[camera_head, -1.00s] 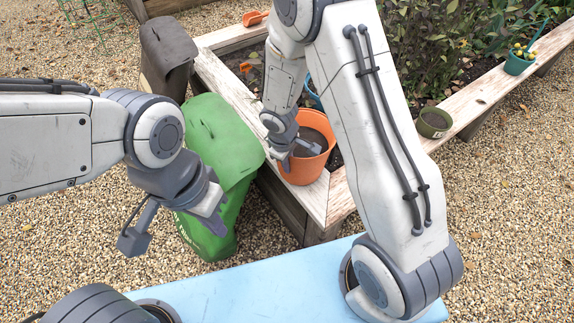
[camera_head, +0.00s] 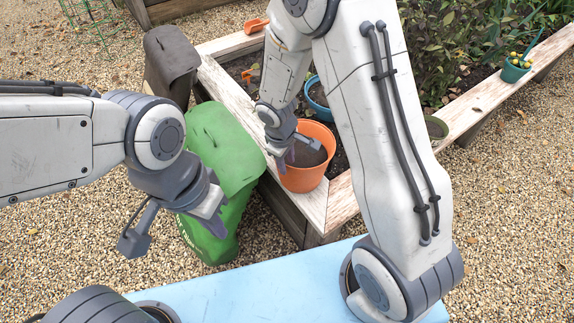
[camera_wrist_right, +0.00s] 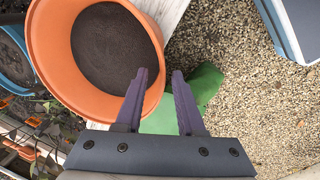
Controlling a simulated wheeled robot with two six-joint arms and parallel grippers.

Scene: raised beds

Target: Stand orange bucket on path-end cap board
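The orange bucket (camera_head: 304,178), with dark soil inside, stands upright on the pale wooden cap board (camera_head: 314,204) near the bed's front corner. It also shows large in the right wrist view (camera_wrist_right: 52,55). My right gripper (camera_head: 284,158) is at the bucket's left rim. In the right wrist view its fingers (camera_wrist_right: 160,74) are spread apart; one overlaps the bucket's edge and the other lies outside it. Contact with the wall cannot be told. My left gripper (camera_head: 212,214) hangs in front of the green bag, away from the bucket; its finger gap is not clear.
A green bag (camera_head: 222,150) stands on the gravel against the bed, with a dark grey draped thing (camera_head: 170,60) behind it. A blue pot (camera_head: 317,92) sits in the bed. A small green pot (camera_head: 514,72) stands on the right board. A light blue surface (camera_head: 260,285) is in front.

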